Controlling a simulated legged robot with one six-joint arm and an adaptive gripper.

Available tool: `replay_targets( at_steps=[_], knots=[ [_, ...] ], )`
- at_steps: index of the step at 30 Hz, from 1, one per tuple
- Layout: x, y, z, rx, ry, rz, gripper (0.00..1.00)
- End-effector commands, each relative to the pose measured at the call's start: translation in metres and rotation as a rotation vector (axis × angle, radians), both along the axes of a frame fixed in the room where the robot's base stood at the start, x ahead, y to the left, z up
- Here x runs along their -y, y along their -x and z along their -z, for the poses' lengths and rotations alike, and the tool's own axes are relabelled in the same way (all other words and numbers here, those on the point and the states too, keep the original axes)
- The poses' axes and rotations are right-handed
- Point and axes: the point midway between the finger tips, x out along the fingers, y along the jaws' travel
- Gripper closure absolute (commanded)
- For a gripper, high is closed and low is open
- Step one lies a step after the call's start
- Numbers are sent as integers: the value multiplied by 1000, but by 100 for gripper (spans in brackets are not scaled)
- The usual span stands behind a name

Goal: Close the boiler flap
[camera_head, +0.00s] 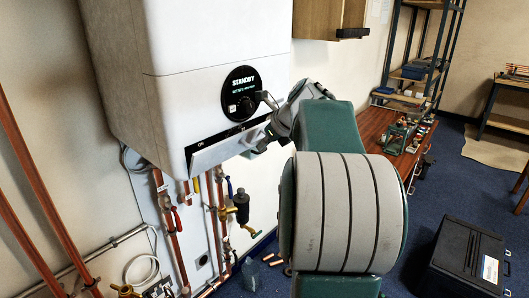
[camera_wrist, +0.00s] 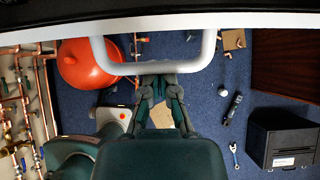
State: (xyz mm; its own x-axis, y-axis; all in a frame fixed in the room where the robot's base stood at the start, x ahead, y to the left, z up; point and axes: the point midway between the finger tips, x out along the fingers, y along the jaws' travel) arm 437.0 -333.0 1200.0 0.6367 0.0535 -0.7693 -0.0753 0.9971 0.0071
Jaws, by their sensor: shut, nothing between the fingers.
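The white boiler (camera_head: 200,40) hangs on the wall, with a round black dial reading STANDBY on its front. The boiler flap (camera_head: 228,146) is a narrow white panel at the lower front. It is tilted outward, with a dark gap above it, so it stands open. My gripper (camera_head: 262,143) is at the flap's right end; I cannot tell whether it touches. In the wrist view my gripper (camera_wrist: 159,80) is shut and empty, beside a pale grey U-shaped bar (camera_wrist: 155,67) whose owner I cannot tell. My arm hides part of the area to the right.
Copper pipes and valves (camera_head: 170,215) run below the boiler. A red rounded vessel (camera_wrist: 88,62) stands on the blue floor. A black case (camera_head: 466,260) is on the floor at right. A wooden bench (camera_head: 373,125) with fittings stands behind my arm. Open floor lies right of it.

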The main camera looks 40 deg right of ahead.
Motion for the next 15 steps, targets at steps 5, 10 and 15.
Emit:
replay_targets(
  at_steps=[5,10,15],
  knots=[
    [-2,-7,-10,-47,4,-1,100],
    [-3,-14,-17,-46,4,-1,100],
    [-3,-19,-22,-45,3,-1,100]
  ],
)
